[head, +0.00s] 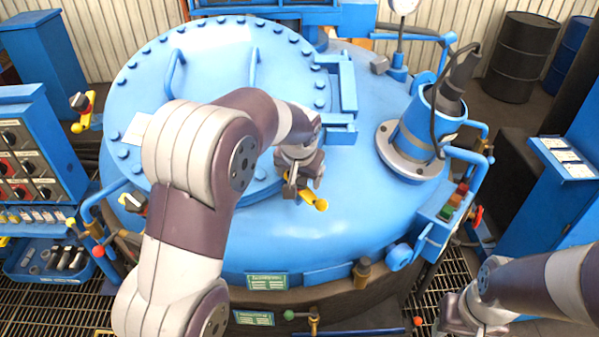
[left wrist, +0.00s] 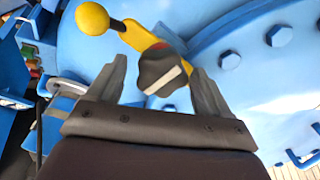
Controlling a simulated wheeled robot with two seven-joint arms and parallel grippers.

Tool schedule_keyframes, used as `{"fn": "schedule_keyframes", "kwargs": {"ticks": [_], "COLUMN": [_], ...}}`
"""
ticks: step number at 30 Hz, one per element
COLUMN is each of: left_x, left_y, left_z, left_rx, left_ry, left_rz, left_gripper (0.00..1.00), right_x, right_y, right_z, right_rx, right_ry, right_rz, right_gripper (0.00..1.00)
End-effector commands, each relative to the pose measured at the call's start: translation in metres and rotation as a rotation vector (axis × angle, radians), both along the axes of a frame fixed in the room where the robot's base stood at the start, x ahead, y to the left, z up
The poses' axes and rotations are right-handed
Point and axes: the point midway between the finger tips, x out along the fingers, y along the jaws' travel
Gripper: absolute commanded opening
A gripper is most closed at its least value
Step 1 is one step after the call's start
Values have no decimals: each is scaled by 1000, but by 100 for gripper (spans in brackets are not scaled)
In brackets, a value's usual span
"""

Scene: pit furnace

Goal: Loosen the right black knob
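The right black knob (left wrist: 160,70) shows in the left wrist view with a pale stripe on its face. It sits on a yellow lever (left wrist: 140,36) with a ball end, at the lid's rim. My left gripper (left wrist: 158,82) is open, one finger on each side of the knob, with a clear gap on the left and a narrow one on the right. In the head view my left gripper (head: 302,172) hangs over the lid's lower right rim and mostly hides the knob; the yellow lever (head: 314,200) shows below it. My right gripper (head: 450,318) is low at the right, its fingers unclear.
The blue round lid (head: 215,75) carries raised handles and rim bolts. Another black knob (head: 131,203) is at the lid's left. A blue cylinder (head: 415,135) with a cable stands right of the lid. A button box (head: 447,210) and control panel (head: 25,160) flank the furnace.

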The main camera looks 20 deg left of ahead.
Motion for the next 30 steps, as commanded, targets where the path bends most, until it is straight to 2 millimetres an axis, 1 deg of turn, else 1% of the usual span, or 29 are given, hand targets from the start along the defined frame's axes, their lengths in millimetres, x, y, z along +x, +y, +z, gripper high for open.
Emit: {"fn": "schedule_keyframes", "kwargs": {"ticks": [1, 2, 3, 4, 5, 8, 11, 30], "left_x": [0, 0, 0, 0, 0, 0, 0, 1], "left_y": [0, 0, 0, 0, 0, 0, 0, -1], "left_z": [0, 0, 0, 0, 0, 0, 0, 1], "left_rx": [0, 0, 0, 0, 0, 3, 26, 23], "left_ry": [0, 0, 0, 0, 0, 1, 6, 1], "left_rz": [0, 0, 0, 0, 0, -7, -63, -60], "left_gripper": [64, 54, 41, 31, 29, 29, 27, 27], "right_x": [0, 0, 0, 0, 0, 0, 0, 0], "right_y": [0, 0, 0, 0, 0, 0, 0, 0], "right_z": [0, 0, 0, 0, 0, 0, 2, 1], "right_rx": [0, 0, 0, 0, 0, 0, 0, 0], "right_ry": [0, 0, 0, 0, 0, 0, 0, 0], "right_rz": [0, 0, 0, 0, 0, 0, 0, 0], "right_gripper": [43, 43, 43, 43, 43, 43, 43, 43]}}
